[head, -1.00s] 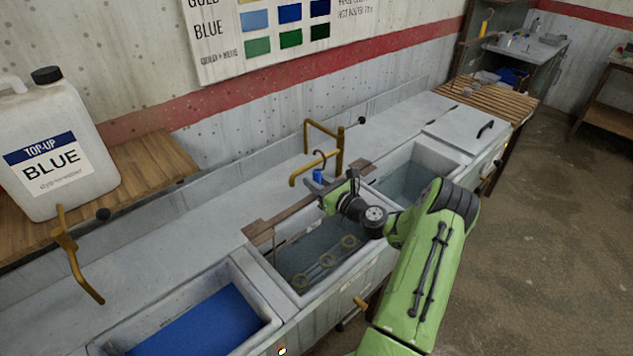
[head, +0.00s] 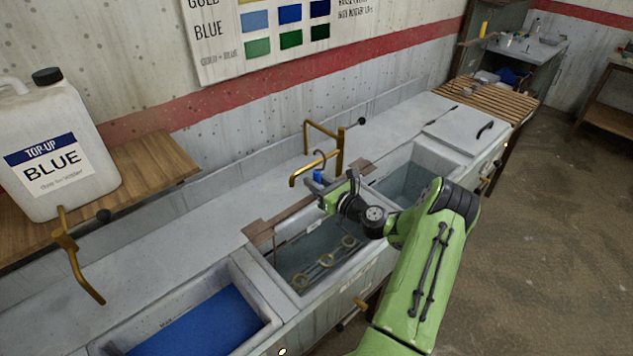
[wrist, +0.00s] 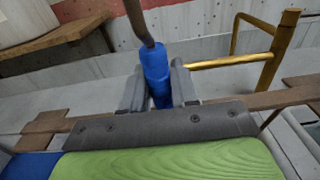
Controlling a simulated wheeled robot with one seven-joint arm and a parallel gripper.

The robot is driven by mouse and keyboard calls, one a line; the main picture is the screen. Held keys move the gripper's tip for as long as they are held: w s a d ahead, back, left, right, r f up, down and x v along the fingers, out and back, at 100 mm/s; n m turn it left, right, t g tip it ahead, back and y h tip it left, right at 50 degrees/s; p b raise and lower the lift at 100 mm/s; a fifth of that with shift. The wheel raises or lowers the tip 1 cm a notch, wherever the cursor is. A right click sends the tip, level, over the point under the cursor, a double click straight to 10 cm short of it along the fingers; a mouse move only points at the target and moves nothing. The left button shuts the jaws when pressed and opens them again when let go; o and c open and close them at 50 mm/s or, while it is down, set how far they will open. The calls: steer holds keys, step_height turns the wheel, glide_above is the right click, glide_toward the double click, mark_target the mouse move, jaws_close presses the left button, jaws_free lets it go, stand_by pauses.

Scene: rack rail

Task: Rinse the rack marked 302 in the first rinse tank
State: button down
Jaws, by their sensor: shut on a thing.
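My gripper (head: 325,188) is shut on the blue handle (wrist: 155,72) of a hooked rack, which stands up between the fingers in the wrist view. In the head view the blue handle (head: 317,176) shows just beyond the fingers. Below, the rack (head: 325,263) hangs in the middle tank (head: 272,273), with several pale yellow rings on a bar, at or in the clear greyish water. A small pale tag shows near the tank's far side, but its number is too small to read. My forearm hides part of the tank's right side.
A tank of blue liquid (head: 205,325) lies to the left and another clear tank (head: 408,178) to the right. Brass taps (head: 338,150) rise behind the middle tank. A wooden rail (head: 258,232) runs along the tanks' back. A BLUE top-up jug (head: 55,150) stands at left.

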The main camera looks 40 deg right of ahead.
steer(key=r+p, duration=0.5)
steer(key=r, duration=0.1)
steer(key=s+r+p, duration=0.1)
steer(key=r+p, duration=0.9)
steer(key=r, duration=0.1)
steer(key=shift+s+r, duration=0.35)
steer(key=shift+s, duration=0.05)
steer(key=shift+f+b, duration=0.3)
